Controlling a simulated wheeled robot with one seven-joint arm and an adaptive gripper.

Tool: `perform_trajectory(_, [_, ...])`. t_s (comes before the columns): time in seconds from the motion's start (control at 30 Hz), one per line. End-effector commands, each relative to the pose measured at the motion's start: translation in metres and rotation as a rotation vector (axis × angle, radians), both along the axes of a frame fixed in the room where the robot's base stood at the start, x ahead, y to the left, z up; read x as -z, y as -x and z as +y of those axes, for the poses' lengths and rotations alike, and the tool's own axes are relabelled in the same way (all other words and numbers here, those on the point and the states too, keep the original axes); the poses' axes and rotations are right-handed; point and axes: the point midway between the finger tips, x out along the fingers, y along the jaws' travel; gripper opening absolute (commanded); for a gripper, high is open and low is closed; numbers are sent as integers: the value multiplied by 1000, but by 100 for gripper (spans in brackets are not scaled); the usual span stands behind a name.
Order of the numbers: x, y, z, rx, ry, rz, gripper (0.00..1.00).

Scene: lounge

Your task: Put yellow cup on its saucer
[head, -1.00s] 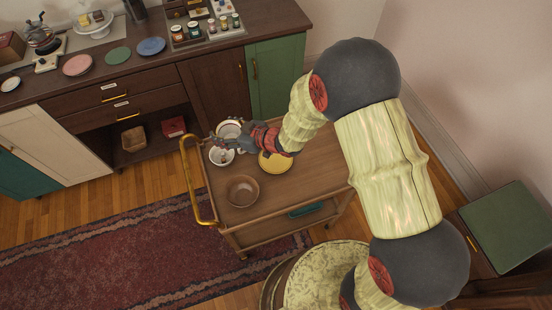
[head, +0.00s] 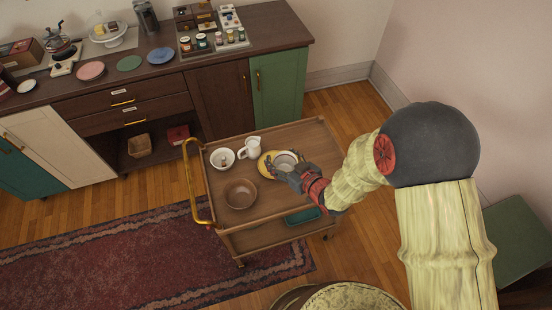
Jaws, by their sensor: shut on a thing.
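The yellow saucer (head: 264,167) lies on the trolley top, to the right of the white jug. My gripper (head: 287,171) is shut on a cup (head: 287,159), over the right part of the saucer. The cup looks upright, its pale inside facing up; its outer colour is mostly hidden by the fingers. I cannot tell whether the cup touches the saucer or hangs just above it. The gripper and cup cover the saucer's right side.
On the wooden trolley (head: 285,205) stand a white jug (head: 251,149), a white bowl (head: 222,158) with small things in it and a brown bowl (head: 240,193). A brass handle (head: 190,185) rises at its left. Pink, green and blue saucers lie on the counter (head: 165,76).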

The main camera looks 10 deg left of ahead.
Motion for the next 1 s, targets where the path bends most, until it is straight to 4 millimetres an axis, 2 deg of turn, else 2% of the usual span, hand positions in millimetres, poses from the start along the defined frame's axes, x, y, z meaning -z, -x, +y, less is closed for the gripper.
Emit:
perform_trajectory(0.03, [9,-10,7,-1,0,-1,24])
perform_trajectory(0.3, [40,-59,38,-1,1,1,24])
perform_trajectory(0.5, [72,-82,51,0,1,1,24])
perform_trajectory(0.83, [90,-96,61,-1,0,0,24])
perform_trajectory(1.0, [116,-96,60,-1,0,2,24])
